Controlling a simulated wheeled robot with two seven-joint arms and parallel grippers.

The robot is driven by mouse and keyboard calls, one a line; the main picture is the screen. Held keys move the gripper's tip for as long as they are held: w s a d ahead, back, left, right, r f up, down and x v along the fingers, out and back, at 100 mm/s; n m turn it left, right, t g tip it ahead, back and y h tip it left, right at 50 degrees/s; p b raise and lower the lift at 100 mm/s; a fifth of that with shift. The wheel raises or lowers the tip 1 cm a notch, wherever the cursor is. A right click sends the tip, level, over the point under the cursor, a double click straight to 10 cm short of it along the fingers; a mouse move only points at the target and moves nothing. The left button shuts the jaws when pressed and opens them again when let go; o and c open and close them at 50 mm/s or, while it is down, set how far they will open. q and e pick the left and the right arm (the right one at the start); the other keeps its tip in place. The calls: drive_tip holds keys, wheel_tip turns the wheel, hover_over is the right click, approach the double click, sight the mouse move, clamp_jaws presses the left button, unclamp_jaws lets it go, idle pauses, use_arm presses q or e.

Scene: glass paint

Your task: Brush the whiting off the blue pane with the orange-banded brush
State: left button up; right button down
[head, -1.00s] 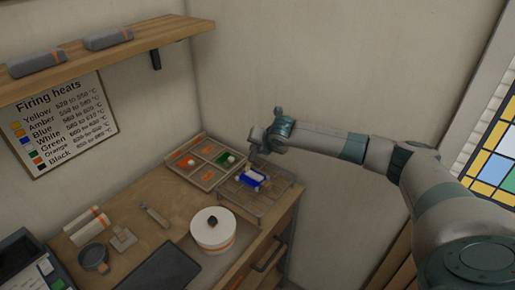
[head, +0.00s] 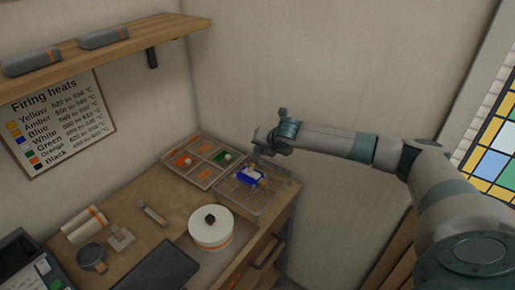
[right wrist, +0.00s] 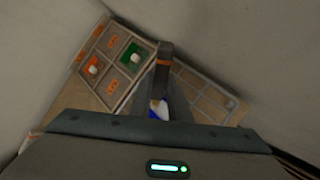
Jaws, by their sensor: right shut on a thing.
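The blue pane (head: 249,176) lies on a wire rack (head: 240,199) at the counter's right end, with pale whiting on it. My right gripper (head: 262,153) is above the pane, shut on the brush. In the right wrist view the brush (right wrist: 165,49) is dark with an orange band (right wrist: 162,62). A bit of the blue pane (right wrist: 154,108) with white shows there beside the brush; the gripper body hides the rest. I cannot tell whether the brush touches the pane. My left gripper is not in view.
A compartment tray (head: 186,174) left of the rack holds an orange pane (head: 183,161) and a green pane (head: 225,156), each with a white blob. A white lidded pot (head: 211,233) stands in front. A wall shelf (head: 120,52) hangs upper left.

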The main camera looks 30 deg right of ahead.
drive_tip(key=shift+s+d+f, duration=0.1)
drive_tip(key=shift+s, duration=0.15)
drive_tip(key=s, duration=0.1)
drive_tip(key=s+d, duration=0.1)
drive_tip(key=shift+s, duration=0.35)
idle(0.4)
drive_tip(key=shift+w, duration=0.15)
drive_tip(key=shift+w+a, duration=0.3)
drive_tip(key=shift+w, duration=0.4)
drive_tip(key=shift+w+a, duration=0.25)
drive_tip(key=shift+w, duration=0.45)
drive_tip(key=shift+w, duration=0.1)
drive_tip(key=shift+w+a, duration=0.35)
drive_tip(key=shift+w, duration=0.3)
drive_tip(key=shift+w+a, duration=0.3)
drive_tip(key=shift+w, duration=0.3)
